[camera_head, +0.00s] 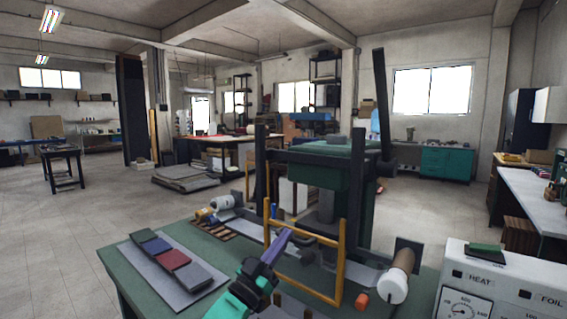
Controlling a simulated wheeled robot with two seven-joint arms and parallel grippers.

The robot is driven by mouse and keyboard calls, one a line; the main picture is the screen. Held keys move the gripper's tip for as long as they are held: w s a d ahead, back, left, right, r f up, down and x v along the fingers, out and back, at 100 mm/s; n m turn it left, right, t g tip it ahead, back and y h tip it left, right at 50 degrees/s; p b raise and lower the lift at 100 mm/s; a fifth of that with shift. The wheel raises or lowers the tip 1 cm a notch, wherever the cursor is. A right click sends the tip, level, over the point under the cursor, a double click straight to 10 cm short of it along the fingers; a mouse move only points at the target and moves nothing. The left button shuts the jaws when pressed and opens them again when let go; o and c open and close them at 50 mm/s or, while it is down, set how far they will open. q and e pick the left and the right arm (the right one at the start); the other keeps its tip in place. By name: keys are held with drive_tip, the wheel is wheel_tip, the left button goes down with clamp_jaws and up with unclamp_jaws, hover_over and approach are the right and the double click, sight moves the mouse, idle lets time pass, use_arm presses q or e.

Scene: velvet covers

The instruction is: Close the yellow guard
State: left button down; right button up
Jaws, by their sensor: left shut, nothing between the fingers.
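The yellow guard (341,262) is an upright open frame at the front of the dark green press (318,165) on the green bench. Its left post, right post and lower bar show. My left gripper (287,234) has purple fingers and is shut and empty. It overlaps the left part of the guard in the picture, its fingertips pointing up towards the press. I cannot tell whether it touches the guard. My right gripper is not in view.
A grey board (150,267) with several coloured velvet pieces lies left on the bench. A foil roll (393,288) and an orange cylinder (361,301) are at right. A white control box (490,290) stands at the right front. A yellow post (247,182) rises behind left.

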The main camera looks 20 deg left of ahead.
use_arm(q)
drive_tip(key=shift+w+f, duration=0.1)
drive_tip(key=shift+f, duration=0.25)
